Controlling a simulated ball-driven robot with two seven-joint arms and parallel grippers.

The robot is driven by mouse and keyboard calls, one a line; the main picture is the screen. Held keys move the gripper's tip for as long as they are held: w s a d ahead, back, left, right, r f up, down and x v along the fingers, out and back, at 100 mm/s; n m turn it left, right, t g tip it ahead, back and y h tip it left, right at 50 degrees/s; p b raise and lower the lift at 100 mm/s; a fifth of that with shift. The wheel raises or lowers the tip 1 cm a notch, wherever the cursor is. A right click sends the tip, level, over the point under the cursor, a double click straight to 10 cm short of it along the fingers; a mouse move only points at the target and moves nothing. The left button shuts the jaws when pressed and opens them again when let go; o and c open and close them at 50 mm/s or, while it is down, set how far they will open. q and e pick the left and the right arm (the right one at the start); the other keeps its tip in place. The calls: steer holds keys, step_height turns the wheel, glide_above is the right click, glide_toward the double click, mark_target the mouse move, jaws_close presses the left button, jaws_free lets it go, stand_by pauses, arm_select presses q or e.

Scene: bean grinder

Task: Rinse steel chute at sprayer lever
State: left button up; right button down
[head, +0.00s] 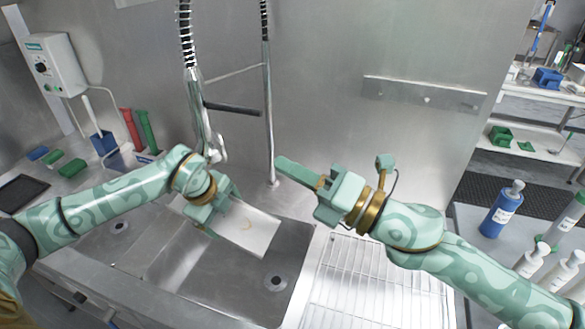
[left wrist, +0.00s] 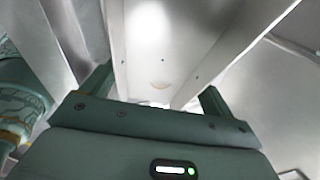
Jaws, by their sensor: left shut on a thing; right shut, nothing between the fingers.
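The steel chute (head: 252,232) is a pale metal trough with a small tan mark on its surface. My left gripper (head: 226,203) is shut on its upper left end and holds it tilted over the sink. The chute (left wrist: 165,45) fills the upper middle of the left wrist view, between the fingers (left wrist: 158,98). The sprayer (head: 199,110) hangs from a spring hose behind and above my left gripper, with a metal lever (head: 217,148) low on it, partly close behind my wrist. My right gripper (head: 287,172) is shut and empty, right of the chute and apart from it.
The steel sink (head: 190,262) lies under the chute. A wire drying rack (head: 345,285) is at its right. A vertical pipe (head: 269,110) stands behind. Red and green brushes (head: 146,130) stand at the left; bottles (head: 502,208) stand on the right counter.

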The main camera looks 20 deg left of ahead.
mark_target(235, 232)
arm_select(q)
steer(key=shift+s+d+r+p, duration=0.15)
steer(key=shift+s+d+p, duration=0.5)
steer(key=shift+s+d, duration=0.55)
steer(key=s+d+p, duration=0.1)
steer(key=s+d, duration=0.2)
steer(key=shift+s+d, duration=0.15)
stand_by(0.8)
steer(key=s+d+r+b, duration=0.1)
steer(key=s+d+r, duration=0.2)
steer(key=shift+s+d+r, duration=0.25)
steer(key=shift+s+r, duration=0.05)
steer(key=shift+r, duration=0.1)
stand_by(0.8)
